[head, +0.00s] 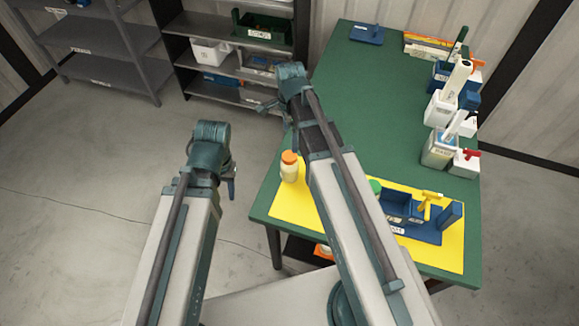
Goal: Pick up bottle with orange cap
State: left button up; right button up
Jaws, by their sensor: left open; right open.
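A cream bottle with an orange cap (289,172) stands upright on the yellow mat (288,207), at the near left corner of the green table. My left gripper (231,188) is open and empty, to the left of the bottle and off the table edge, with floor behind it. My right gripper (268,106) is open, farther back at the table's left edge, mostly hidden by its own wrist. My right forearm passes just right of the bottle and covers part of the mat. Neither gripper touches the bottle.
A blue holder (404,208) with a yellow tool (428,204) and a partly hidden green-topped item (375,186) are on the mat. White and blue containers (438,150) line the table's right edge. The table's middle (385,100) is clear. Shelves (215,60) stand behind.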

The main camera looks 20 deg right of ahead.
aim_at(290, 155)
jog(key=shift+f, duration=0.1)
notch_tip(290, 155, down, 9)
jog(key=b, duration=0.8)
jog(key=shift+r+b, duration=0.2)
jog(key=shift+b, duration=0.15)
jog(key=shift+r, duration=0.1)
jog(key=f+b, duration=0.5)
jog(key=shift+s+a+f, duration=0.2)
jog(key=shift+r, duration=0.1)
jog(key=c, duration=1.2)
jog(key=shift+c, duration=0.2)
